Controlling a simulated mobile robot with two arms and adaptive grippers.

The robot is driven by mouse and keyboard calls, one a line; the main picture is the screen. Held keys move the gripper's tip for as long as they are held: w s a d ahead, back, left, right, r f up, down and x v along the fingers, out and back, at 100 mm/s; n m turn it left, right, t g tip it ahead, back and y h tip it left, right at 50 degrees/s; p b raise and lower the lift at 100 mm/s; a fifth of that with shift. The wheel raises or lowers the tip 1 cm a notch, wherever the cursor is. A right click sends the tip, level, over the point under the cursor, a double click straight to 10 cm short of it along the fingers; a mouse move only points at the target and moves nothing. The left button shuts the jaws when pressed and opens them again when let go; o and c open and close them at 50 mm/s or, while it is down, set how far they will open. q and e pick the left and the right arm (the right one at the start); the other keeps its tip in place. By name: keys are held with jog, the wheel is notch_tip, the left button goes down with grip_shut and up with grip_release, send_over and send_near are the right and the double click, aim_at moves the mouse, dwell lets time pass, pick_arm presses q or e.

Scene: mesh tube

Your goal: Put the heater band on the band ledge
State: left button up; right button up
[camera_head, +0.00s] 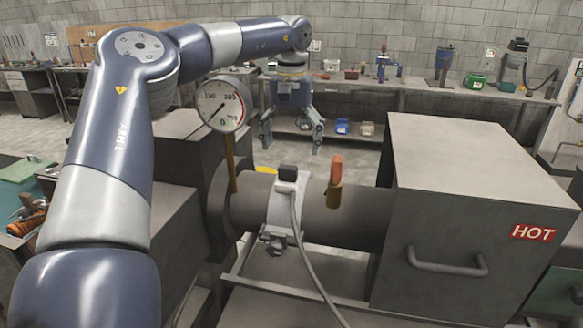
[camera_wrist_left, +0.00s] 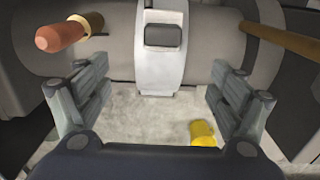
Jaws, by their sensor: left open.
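The heater band (camera_head: 283,205) is a light grey ring around the dark horizontal tube (camera_head: 358,217). It has a black terminal box on top, a clamp at its front and a grey cable. My left gripper (camera_head: 291,147) is open and empty, behind and above the tube. In the left wrist view the heater band (camera_wrist_left: 163,70) lies across the tube, centred beyond the spread fingers (camera_wrist_left: 160,98) and apart from them. I cannot identify the band ledge for certain; a flat grey shelf (camera_head: 285,275) lies under the tube. My right gripper is not in view.
A dial gauge (camera_head: 222,105) on a brass stem stands left of the band. An orange-tipped fitting (camera_head: 335,182) rises right of it. A box marked HOT (camera_head: 450,200) closes off the right. A yellow object (camera_wrist_left: 203,133) is beyond the tube, partly hidden.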

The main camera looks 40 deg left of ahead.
pick_arm(q)
jog(key=shift+r, duration=1.9)
